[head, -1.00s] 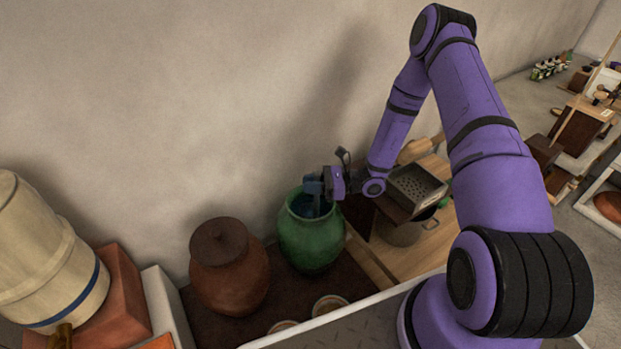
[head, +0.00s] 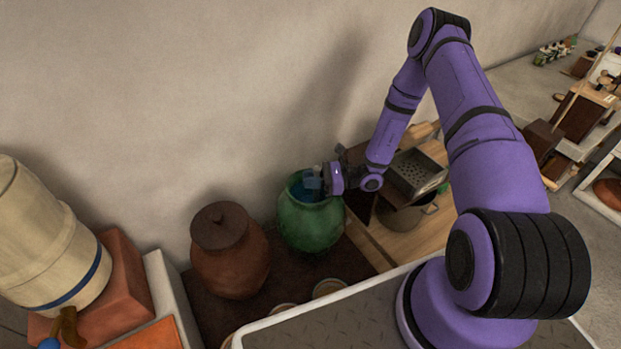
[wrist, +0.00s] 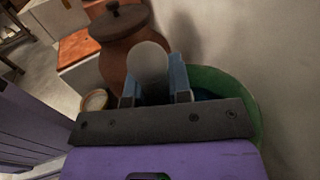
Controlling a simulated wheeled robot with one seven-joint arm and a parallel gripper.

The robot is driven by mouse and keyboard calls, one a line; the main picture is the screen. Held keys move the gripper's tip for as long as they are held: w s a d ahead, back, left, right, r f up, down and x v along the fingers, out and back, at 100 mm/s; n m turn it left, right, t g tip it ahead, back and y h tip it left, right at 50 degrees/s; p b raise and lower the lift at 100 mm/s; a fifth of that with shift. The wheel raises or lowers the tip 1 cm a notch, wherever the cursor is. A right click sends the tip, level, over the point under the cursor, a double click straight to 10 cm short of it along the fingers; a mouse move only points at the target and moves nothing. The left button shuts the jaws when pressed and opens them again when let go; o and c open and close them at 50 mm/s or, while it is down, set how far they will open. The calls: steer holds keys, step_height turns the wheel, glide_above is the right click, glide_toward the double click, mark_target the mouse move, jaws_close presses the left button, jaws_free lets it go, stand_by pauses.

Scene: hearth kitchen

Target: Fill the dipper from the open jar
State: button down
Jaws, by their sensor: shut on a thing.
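The open green jar (head: 311,226) stands against the wall, with blue showing inside its mouth. My gripper (head: 313,182) is at the jar's mouth, its fingers low over the opening. In the wrist view my gripper (wrist: 154,88) is shut on a grey rounded piece, which I take to be the dipper (wrist: 149,61). The rest of the dipper is hidden, so I cannot tell whether its cup holds anything. The green jar's rim (wrist: 232,82) curves behind and to the right of the fingers there.
A lidded brown jar (head: 230,254) stands just left of the green jar; it also shows in the wrist view (wrist: 118,55). A perforated metal box (head: 418,172) and a pot (head: 405,218) sit close on the right. The wall is right behind.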

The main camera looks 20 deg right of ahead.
steer(key=shift+f, duration=0.1)
stand_by(0.3)
steer(key=shift+f, duration=0.15)
stand_by(1.1)
step_height(320, 180, up, 20)
stand_by(2.4)
stand_by(1.0)
steer(key=shift+m+h, duration=0.4)
steer(key=shift+m, duration=0.2)
stand_by(0.6)
